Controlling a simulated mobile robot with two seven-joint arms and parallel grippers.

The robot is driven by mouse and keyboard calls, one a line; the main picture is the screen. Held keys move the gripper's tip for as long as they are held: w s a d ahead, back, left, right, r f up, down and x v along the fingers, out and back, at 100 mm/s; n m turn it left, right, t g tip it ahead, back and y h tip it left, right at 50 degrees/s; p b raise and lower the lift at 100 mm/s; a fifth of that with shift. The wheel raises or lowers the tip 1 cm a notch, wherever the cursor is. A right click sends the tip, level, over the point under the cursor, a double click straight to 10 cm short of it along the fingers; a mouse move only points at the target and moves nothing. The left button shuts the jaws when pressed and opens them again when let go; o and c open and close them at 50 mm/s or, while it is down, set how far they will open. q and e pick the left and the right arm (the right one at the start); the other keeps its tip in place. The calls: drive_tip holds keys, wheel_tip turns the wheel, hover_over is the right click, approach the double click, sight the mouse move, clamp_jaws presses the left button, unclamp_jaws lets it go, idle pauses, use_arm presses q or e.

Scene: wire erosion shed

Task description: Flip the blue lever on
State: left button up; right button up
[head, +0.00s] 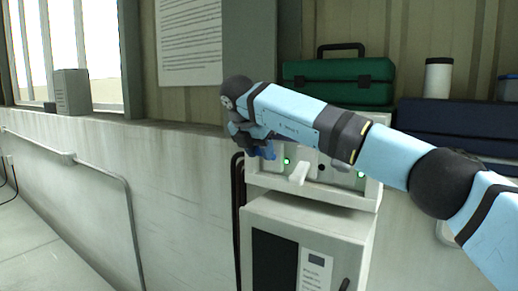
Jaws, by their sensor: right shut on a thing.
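The blue lever (268,153) shows as a small blue piece at the left end of the white control panel (257,180), beside a green lamp. My right gripper (258,147) is at that lever, coming in from the right across the panel. It is shut on the lever; its own wrist and forearm hide most of the fingers and part of the panel. A white lever (298,175) sticks out from the panel front to the right of the blue one. My left gripper does not show.
Green lamps (287,161) are lit on the panel. A grey cabinet (300,215) stands below it. A green toolbox (340,80), a white canister (437,78) and a dark blue case (460,125) stand behind my arm. A grey box (71,91) is on the left ledge.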

drive_tip(key=shift+r, duration=0.15)
idle(0.4)
drive_tip(key=o, duration=0.7)
drive_tip(key=shift+o, duration=1.2)
drive_tip(key=shift+w, duration=0.1)
drive_tip(key=v, duration=1.3)
drive_tip(key=shift+r+p, duration=0.3)
drive_tip(key=shift+r, duration=0.1)
